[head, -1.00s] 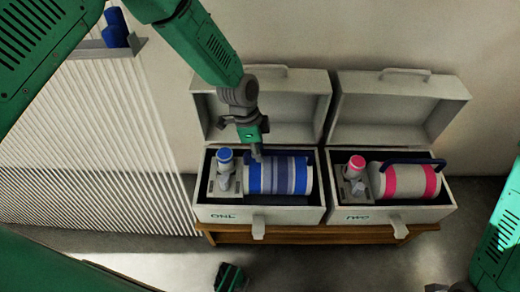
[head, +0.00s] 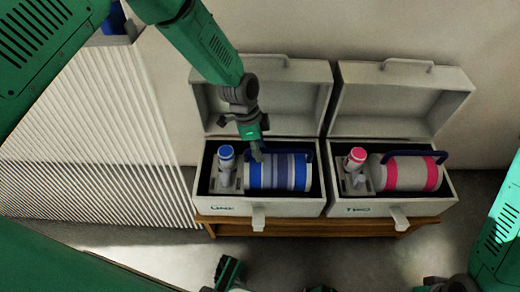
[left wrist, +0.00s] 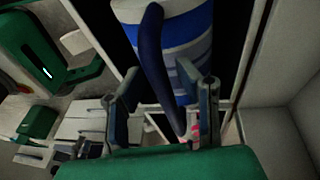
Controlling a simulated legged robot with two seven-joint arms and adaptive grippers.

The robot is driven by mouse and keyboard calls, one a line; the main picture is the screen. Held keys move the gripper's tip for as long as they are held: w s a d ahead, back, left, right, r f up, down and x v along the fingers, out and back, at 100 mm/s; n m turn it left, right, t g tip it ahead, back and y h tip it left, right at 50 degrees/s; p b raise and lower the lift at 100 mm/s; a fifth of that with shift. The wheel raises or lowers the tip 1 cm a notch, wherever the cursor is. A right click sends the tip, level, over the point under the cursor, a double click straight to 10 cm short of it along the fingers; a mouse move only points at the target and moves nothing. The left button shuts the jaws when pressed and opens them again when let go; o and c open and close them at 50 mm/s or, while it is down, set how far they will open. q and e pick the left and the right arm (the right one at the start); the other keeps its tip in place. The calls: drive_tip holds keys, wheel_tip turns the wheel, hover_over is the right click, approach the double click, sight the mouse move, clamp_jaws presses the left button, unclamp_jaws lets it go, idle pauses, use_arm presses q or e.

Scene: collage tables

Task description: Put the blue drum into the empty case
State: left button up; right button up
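The blue drum (head: 279,175) has blue, grey and white stripes and a dark blue handle. It lies on its side in the open left case (head: 231,207), beside a small blue-capped bottle (head: 226,166). My left gripper (head: 257,154) is over the drum's left part. In the left wrist view, its two fingers (left wrist: 160,108) stand apart, with the dark blue handle (left wrist: 157,60) showing between them, not gripped; the drum (left wrist: 180,45) is beyond. I see no empty case.
The open right case (head: 432,206) holds a white and pink drum (head: 405,173) and a pink-capped bottle (head: 356,164). Both cases stand on a wooden table (head: 320,228), lids raised behind. A ribbed white panel (head: 90,150) stands at left.

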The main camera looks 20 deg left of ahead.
use_arm(q)
drive_tip(key=p+v, duration=0.4)
drive_tip(key=v, duration=0.8)
drive_tip(key=s+a+f+n, duration=0.2)
drive_tip(key=s+f+n, duration=0.55)
drive_tip(key=s, duration=0.65)
drive_tip(key=s+a+f+n+y, duration=0.1)
drive_tip(key=s+a+n, duration=0.2)
drive_tip(key=s, duration=0.4)
drive_tip(key=s+a+f+n+t+y, duration=0.1)
drive_tip(key=s+a+n, duration=0.3)
drive_tip(key=s, duration=0.4)
drive_tip(key=shift+s+a+t+y, duration=0.15)
drive_tip(key=shift+a+t+y, duration=0.25)
drive_tip(key=shift+a, duration=0.5)
wheel_tip(320, 180, up, 7)
drive_tip(key=p, duration=0.6)
drive_tip(key=shift+p, duration=0.4)
